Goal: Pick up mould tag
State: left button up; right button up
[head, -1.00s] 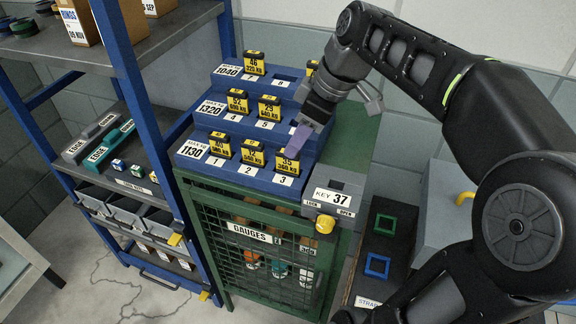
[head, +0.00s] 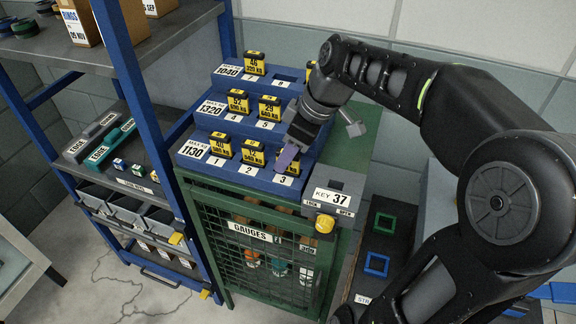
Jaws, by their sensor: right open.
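Yellow-and-black mould tags stand in the blue stepped rack (head: 232,178). On the lowest step, a tag (head: 221,146) stands at slot 1 and another tag (head: 252,152) at slot 2. The middle step holds tag 52 (head: 238,101) and a second tag (head: 269,107). The top step holds tag 46 (head: 254,62) and one partly covered by my arm. My right gripper (head: 287,158) is open, pointing down at slot 3 of the lowest step. Its purplish finger pad covers the slot 3 tag; whether they touch I cannot tell. My left gripper is out of view.
The rack stands on a green mesh gauge cabinet (head: 240,270). A key box (head: 333,196) marked 37 with a yellow knob sits at its right front. A blue-framed shelf (head: 133,110) stands close on the left. Blue and green square frames (head: 377,264) lie at right.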

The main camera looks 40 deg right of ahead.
jog(key=shift+c, duration=0.2)
grip_shut()
dwell(0.4)
